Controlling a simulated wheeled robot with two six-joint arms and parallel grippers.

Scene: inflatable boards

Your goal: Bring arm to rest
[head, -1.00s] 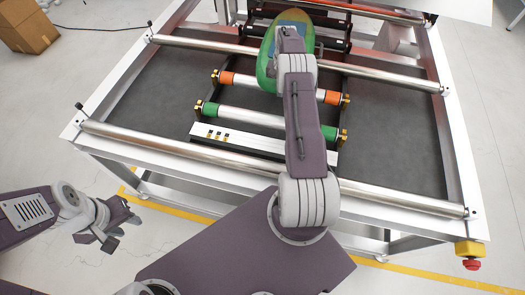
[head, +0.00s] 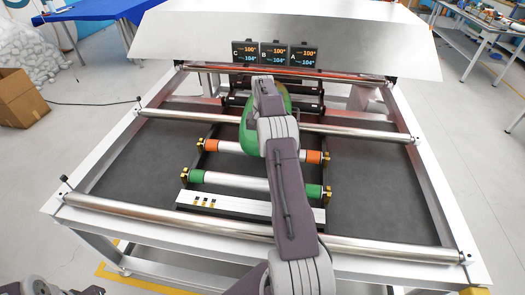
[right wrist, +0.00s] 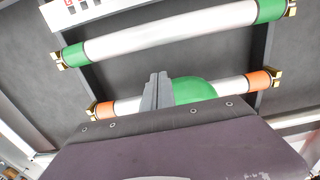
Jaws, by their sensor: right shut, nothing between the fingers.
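My right arm (head: 290,190) reaches forward over the roller table, and its end is above a green rounded board (head: 247,132). The right gripper's fingers are hidden under the arm in the head view. In the right wrist view the right gripper (right wrist: 157,90) is shut and empty, beside the green board (right wrist: 192,90) in the picture. I cannot tell whether they touch. Of my left arm (head: 30,286), only slivers show at the bottom left edge; its fingertips are out of frame.
An orange-ended roller (head: 230,148) and a green-ended roller (head: 235,183) cross the table's middle. A long metal bar (head: 380,246) runs along the near side. Displays (head: 273,54) stand at the back. A cardboard box (head: 20,98) is on the floor at left.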

